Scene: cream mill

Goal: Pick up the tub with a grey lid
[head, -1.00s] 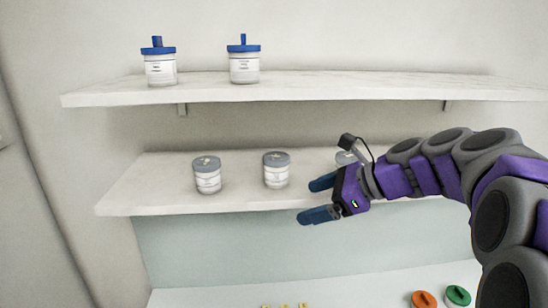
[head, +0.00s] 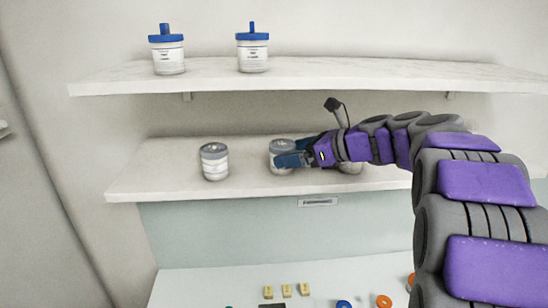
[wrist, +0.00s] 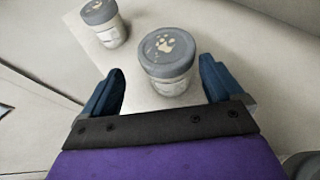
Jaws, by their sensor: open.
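Grey-lidded tubs stand upright on the lower shelf. The left one (head: 214,162) stands apart from my gripper. The middle one (head: 281,147) is partly hidden behind my gripper (head: 279,158). A third tub (head: 350,168) shows only in part behind my arm. In the wrist view, a grey-lidded tub (wrist: 168,58) with a paw-like mark on its lid is just ahead of my gripper (wrist: 160,84), between the lines of its two blue fingers. The fingers are spread and hold nothing. Another grey-lidded tub (wrist: 104,22) is farther off at the upper left.
The lower shelf (head: 150,180) is bare around the left tub. The upper shelf (head: 320,76) above my arm carries two blue-lidded tubs (head: 167,50). A lower surface (head: 190,285) holds several small yellow blocks (head: 287,290) and coloured lids.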

